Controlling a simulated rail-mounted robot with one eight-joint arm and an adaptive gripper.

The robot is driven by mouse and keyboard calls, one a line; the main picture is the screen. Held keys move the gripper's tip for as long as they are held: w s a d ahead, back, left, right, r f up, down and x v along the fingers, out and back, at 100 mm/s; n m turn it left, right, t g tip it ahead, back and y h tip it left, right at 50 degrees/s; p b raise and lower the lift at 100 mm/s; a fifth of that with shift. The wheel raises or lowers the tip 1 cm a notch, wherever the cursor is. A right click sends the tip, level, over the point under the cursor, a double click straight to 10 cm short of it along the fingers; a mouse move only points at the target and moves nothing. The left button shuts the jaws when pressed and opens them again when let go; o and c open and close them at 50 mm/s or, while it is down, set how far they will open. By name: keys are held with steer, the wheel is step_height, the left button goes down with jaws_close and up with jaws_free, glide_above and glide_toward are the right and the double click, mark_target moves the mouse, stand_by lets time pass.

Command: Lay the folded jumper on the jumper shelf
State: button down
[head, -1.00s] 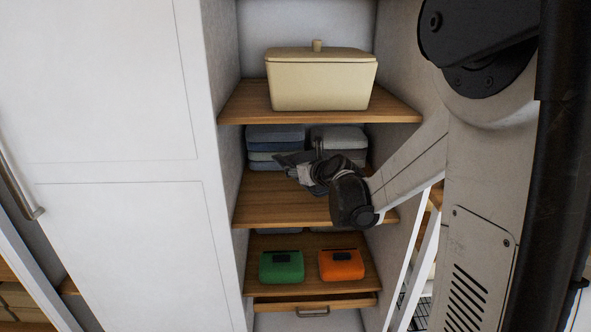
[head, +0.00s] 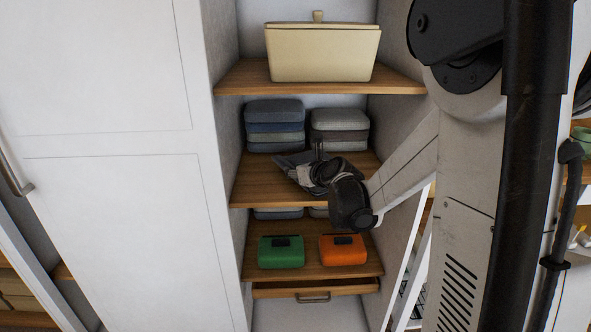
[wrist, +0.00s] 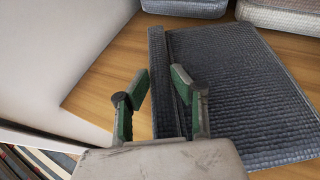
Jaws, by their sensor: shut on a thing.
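The folded jumper (wrist: 245,95) is dark blue-grey with a coarse knit. In the head view the jumper (head: 287,163) shows as a dark patch over the middle wooden shelf (head: 262,187), in front of the stacked jumpers. My gripper (wrist: 160,76) is shut on the jumper's left folded edge in the wrist view, one finger either side. The rest of the jumper extends flat to the right. In the head view my gripper (head: 318,174) hides part of it. I cannot tell if the jumper touches the shelf.
A blue-grey stack (head: 274,125) and a grey stack (head: 340,130) stand at the shelf's back. A cream lidded box (head: 323,55) sits above. Green (head: 281,252) and orange (head: 343,250) cases sit below. Bare wood shows at the shelf's left front.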

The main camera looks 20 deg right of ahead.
steer(key=shift+f+b, duration=0.4)
steer(key=shift+f, duration=0.2)
stand_by(0.5)
steer(key=c, duration=1.4)
jaws_free()
steer(key=shift+s, duration=0.1)
steer(key=v, duration=1.2)
steer(key=shift+r, duration=0.1)
steer(key=s+a+r+n+g+y+p, duration=0.1)
steer(key=s+a+r+n+g+p, duration=0.15)
steer(key=s+a+n, duration=0.5)
steer(key=s+a+r+n+g+p, duration=0.1)
steer(key=s+a+r+n+p, duration=0.2)
steer(key=n, duration=0.7)
steer(key=s+a+r+n+g+p, duration=0.1)
steer(key=s+n+p, duration=0.1)
steer(key=s+n, duration=0.2)
steer(key=s+a+r+n+g+h+p, duration=0.1)
steer(key=s+a+n+p, duration=0.1)
steer(key=s+n, duration=0.2)
steer(key=s+a+r+n+g+h+p, duration=0.1)
steer(key=s+n, duration=0.4)
steer(key=n, duration=0.4)
steer(key=shift+a+r+n+p, duration=0.15)
steer(key=shift+a+n+p, duration=0.1)
steer(key=shift+p, duration=0.15)
